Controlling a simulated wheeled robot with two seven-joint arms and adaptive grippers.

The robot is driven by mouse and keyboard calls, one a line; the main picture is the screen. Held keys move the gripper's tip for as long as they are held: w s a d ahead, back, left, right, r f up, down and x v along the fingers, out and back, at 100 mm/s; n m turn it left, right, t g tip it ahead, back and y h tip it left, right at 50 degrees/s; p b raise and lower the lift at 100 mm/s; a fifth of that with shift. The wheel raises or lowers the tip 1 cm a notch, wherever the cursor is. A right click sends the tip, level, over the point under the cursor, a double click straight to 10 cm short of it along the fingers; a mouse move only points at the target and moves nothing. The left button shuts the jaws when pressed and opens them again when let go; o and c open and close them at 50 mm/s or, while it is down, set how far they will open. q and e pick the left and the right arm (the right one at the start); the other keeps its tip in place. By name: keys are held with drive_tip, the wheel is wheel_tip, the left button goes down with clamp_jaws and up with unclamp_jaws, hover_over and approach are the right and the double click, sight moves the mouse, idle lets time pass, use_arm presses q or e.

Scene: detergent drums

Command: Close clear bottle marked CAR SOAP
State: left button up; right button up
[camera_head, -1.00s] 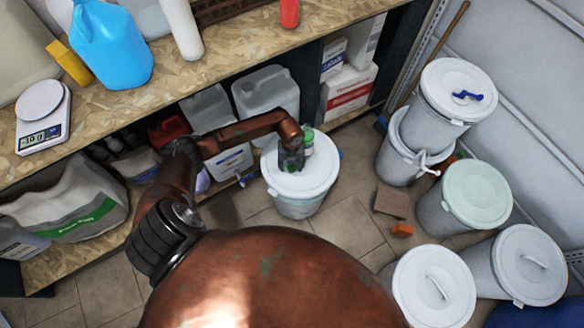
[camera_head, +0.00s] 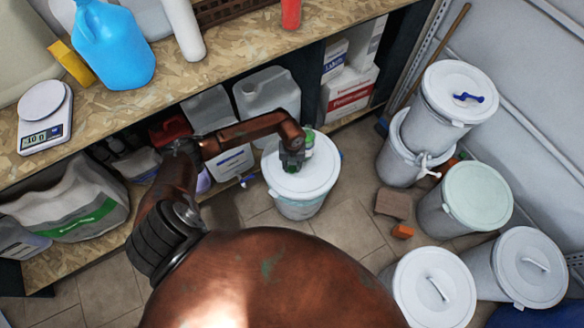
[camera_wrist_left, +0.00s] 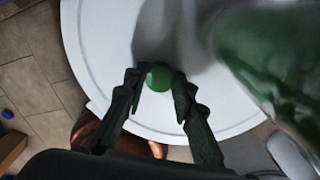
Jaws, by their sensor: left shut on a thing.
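The clear bottle (camera_head: 309,140) stands on the white lid (camera_head: 318,176) of a drum, just right of and behind my left gripper in the head view. It shows a green top, and its marking cannot be read. In the left wrist view a blurred, greenish clear bottle (camera_wrist_left: 275,60) fills the upper right, close to the camera. My left gripper (camera_head: 292,165) is low over the lid. In the left wrist view its fingertips (camera_wrist_left: 157,82) are shut on a small round green cap (camera_wrist_left: 158,76), beside the bottle. My right gripper is not in view.
A wooden shelf (camera_head: 150,100) with a blue jug (camera_head: 112,45) and a scale (camera_head: 45,118) runs along the left and back. Canisters (camera_head: 265,92) stand beneath it. Several lidded drums (camera_head: 478,195) stand at the right. The tiled floor (camera_head: 345,225) between is mostly clear.

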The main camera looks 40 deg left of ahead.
sight(292, 169)
use_arm(q)
drive_tip(key=shift+r, duration=0.55)
wheel_tip(292, 169, up, 3)
drive_tip(key=shift+s+f+p, duration=0.1)
drive_tip(key=shift+f+p, duration=0.05)
drive_tip(key=shift+p, duration=0.5)
drive_tip(key=s+d+r+p, duration=0.4)
drive_tip(key=s+r, duration=0.5)
drive_tip(key=s, duration=0.3)
drive_tip(key=shift+s+d+p, duration=0.3)
drive_tip(key=shift+s+d, duration=0.1)
drive_tip(key=shift+d, duration=0.25)
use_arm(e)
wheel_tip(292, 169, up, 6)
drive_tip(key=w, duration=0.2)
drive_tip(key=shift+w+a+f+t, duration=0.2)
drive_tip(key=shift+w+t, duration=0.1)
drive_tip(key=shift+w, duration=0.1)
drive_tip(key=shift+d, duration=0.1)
